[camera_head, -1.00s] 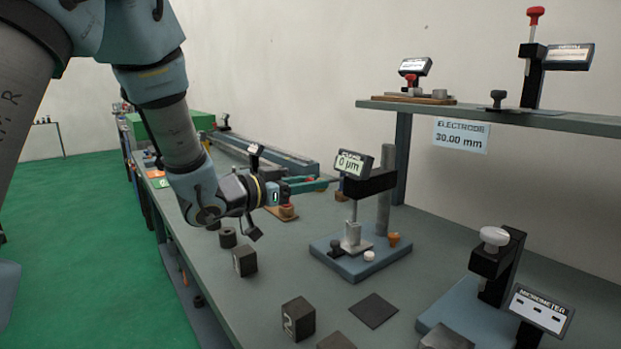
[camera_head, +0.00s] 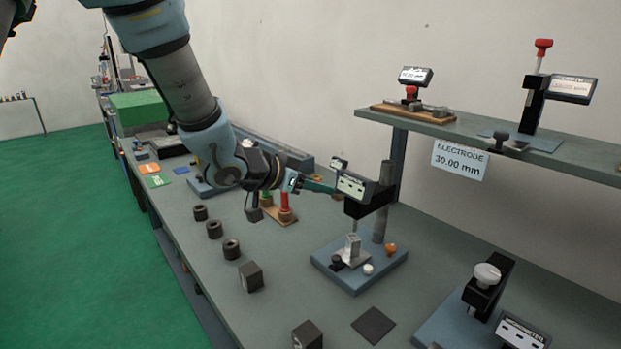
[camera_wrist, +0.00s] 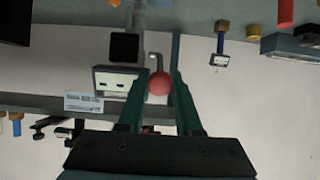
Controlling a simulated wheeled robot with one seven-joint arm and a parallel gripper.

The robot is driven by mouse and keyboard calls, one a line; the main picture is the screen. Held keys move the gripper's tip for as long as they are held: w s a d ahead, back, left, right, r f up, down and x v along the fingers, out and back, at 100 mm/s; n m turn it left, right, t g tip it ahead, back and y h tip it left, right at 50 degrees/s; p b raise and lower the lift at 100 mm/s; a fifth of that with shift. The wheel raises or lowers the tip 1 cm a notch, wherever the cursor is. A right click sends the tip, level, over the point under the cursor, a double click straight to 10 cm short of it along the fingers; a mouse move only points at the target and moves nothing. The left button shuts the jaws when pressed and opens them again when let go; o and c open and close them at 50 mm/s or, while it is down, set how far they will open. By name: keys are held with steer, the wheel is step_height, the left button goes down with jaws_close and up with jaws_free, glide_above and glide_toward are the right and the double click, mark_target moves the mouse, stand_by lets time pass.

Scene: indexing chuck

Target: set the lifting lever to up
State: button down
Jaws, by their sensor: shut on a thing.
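The gauge stand has a blue base (camera_head: 335,268), a grey column (camera_head: 382,222) and a black arm with a tilted display (camera_head: 356,187). The display shows dashes. The lever's rod is mostly hidden.
A shelf (camera_head: 470,127) runs above the bench at the right, carrying other instruments and an ELECTRODE sign (camera_head: 459,160). Another stand with a white knob (camera_head: 487,274) is at front right. Dark rings (camera_head: 214,229) and a dark cube (camera_head: 251,276) lie left. A flat dark plate (camera_head: 373,325) lies in front.

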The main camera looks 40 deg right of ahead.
stand_by(0.3)
steer(key=c, duration=0.6)
jaws_free()
steer(key=b+v, duration=0.1)
steer(key=v, duration=0.9)
steer(key=shift+w+a+r, duration=0.1)
steer(key=shift+a+r, duration=0.15)
steer(key=shift+a, duration=0.1)
